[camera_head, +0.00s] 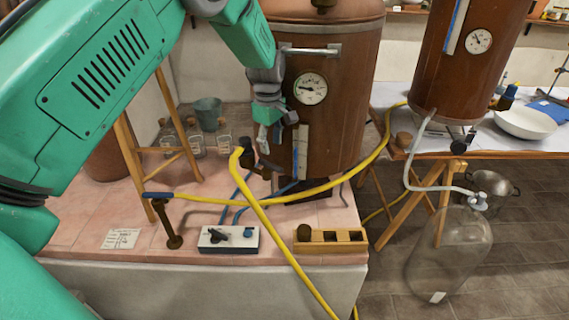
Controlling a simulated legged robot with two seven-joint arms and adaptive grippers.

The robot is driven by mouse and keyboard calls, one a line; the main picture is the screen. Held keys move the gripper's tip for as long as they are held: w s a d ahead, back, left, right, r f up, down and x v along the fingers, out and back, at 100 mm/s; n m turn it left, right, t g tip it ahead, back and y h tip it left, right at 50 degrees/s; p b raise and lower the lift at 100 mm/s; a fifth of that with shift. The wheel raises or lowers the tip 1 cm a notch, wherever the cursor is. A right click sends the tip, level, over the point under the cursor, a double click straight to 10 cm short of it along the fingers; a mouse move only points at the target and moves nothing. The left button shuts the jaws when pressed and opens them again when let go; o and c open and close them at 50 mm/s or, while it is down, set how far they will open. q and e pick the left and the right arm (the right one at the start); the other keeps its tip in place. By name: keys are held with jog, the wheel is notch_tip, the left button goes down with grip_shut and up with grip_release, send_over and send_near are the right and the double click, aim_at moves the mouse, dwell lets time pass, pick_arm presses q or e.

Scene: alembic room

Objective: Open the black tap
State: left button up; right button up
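A small white box (228,246) on the pink tiled counter bears a black tap (217,235) and a blue tap (248,233). The black tap's handle lies roughly sideways; thin blue hoses run to the box. My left gripper (270,136) points down in front of the brown tank (340,120), above and behind the box, well apart from the black tap. Its fingers are small and partly overlap, so their gap is unclear. My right gripper is not in view.
The yellow hose (281,250) crosses the counter just right of the white box. A wooden stand (137,160), glass cups and a glass bottle (450,255) are nearby.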

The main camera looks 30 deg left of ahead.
aim_at(269, 163)
pick_arm(q)
jog(key=f, duration=0.3)
jog(key=a+f, duration=0.1)
jog(key=f, duration=0.2)
jog(key=shift+a, duration=0.15)
jog(key=shift+d+f, duration=0.3)
jog(key=shift+f, duration=0.25)
jog(key=shift+d, duration=0.35)
jog(key=shift+a, duration=0.15)
grip_shut()
jog(key=shift+a, duration=0.25)
